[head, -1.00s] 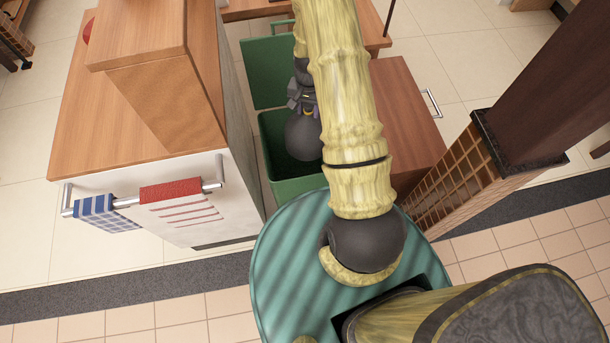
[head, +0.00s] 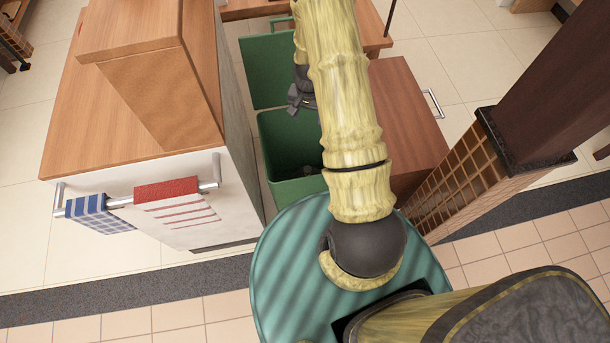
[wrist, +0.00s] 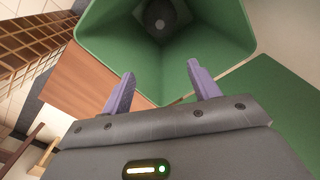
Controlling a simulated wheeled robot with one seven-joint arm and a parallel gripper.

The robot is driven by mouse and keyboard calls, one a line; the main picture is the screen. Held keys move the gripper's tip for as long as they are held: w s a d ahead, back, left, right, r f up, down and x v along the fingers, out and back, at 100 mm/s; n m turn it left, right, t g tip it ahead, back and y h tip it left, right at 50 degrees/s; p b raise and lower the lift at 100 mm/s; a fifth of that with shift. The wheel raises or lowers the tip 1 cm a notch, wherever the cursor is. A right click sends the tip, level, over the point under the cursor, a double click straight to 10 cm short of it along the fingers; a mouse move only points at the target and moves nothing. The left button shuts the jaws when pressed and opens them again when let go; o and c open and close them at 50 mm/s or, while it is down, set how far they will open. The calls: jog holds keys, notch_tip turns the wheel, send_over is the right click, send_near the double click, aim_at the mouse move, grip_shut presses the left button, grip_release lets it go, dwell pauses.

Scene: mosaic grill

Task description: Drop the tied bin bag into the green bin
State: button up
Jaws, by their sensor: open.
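The green bin (head: 285,150) stands open in the head view, its raised green lid (head: 265,75) behind it. My gripper (wrist: 160,80) is open and empty above the bin, its two purple fingers apart. In the head view my gripper (head: 302,104) is partly hidden by my arm. The dark bin bag (wrist: 162,16) lies down inside the bin in the wrist view, apart from the fingers. Only a small dark part of the bag (head: 308,170) shows in the head view, low in the bin.
A wood-topped white counter (head: 110,140) with towels on a rail (head: 165,195) stands close left of the bin. A wooden cabinet (head: 405,115) stands close on the right. A tiled post (head: 460,180) is further right.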

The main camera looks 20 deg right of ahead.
notch_tip(320, 180, up, 17)
jog(key=shift+r+p, duration=0.2)
jog(key=shift+p, duration=0.2)
dwell(1.0)
jog(key=s+a+r+n+t+p, duration=0.1)
jog(key=s+a+r+n+p, duration=0.3)
jog(key=s+r, duration=0.4)
jog(key=s+a+r+n+t+p, duration=0.1)
jog(key=s+a+r+n+p, duration=0.2)
jog(key=s+a+r+p, duration=0.3)
notch_tip(320, 180, up, 4)
jog(key=shift+s+r+n+t, duration=0.15)
jog(key=shift+s+n+t, duration=0.2)
jog(key=shift+s, duration=0.7)
jog(key=shift+a, duration=0.1)
